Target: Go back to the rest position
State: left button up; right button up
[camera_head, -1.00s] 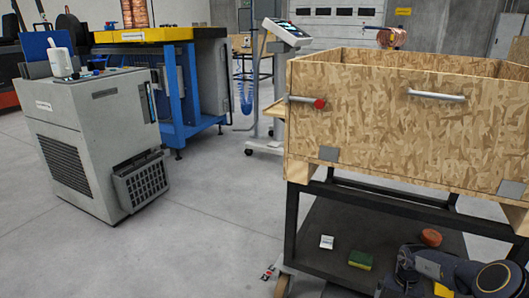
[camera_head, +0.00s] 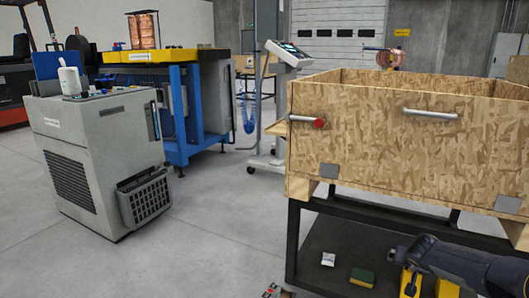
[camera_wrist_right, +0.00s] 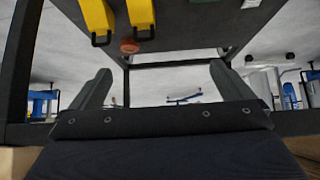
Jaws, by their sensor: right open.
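In the right wrist view my right gripper (camera_wrist_right: 160,88) is open, its two dark fingers wide apart with nothing between them. Past it are the dark frame and shelf (camera_wrist_right: 180,28) of a cart. In the head view a dark arm link, seemingly of my right arm, shows at the lower right, in front of the cart's lower shelf (camera_head: 330,240); the right gripper itself cannot be made out there. My left gripper is not in view.
An open wooden box (camera_head: 390,140) tops the cart. The shelf holds a green-yellow sponge (camera_head: 362,277), a white packet (camera_head: 328,259) and yellow items (camera_head: 408,283). A grey machine cabinet (camera_head: 95,150) stands left. The floor (camera_head: 215,235) between is clear.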

jog(key=a+r+n+t+y, duration=0.1)
jog(key=a+r+t, duration=0.4)
jog(key=r, duration=0.7)
jog(key=s+a+r+n+y, duration=0.2)
jog(key=s+a+r+y, duration=0.15)
jog(key=s+a, duration=0.3)
jog(key=s+a+r+n+y, duration=0.25)
jog(key=s+a+r, duration=0.2)
jog(key=a, duration=0.35)
jog(key=s+a+f+g, duration=0.2)
jog(key=s+f, duration=0.2)
jog(key=s, duration=0.5)
jog(key=s+a+f+g+y, duration=0.15)
jog(key=s+f, duration=0.25)
jog(key=s, duration=0.4)
jog(key=s+a+f+g, duration=0.3)
jog(key=s+f, duration=0.1)
jog(key=s, duration=0.5)
notch_tip(320, 180, up, 35)
jog(key=p, duration=3.4)
jog(key=shift+m+p, duration=0.4)
jog(key=shift+m, duration=0.05)
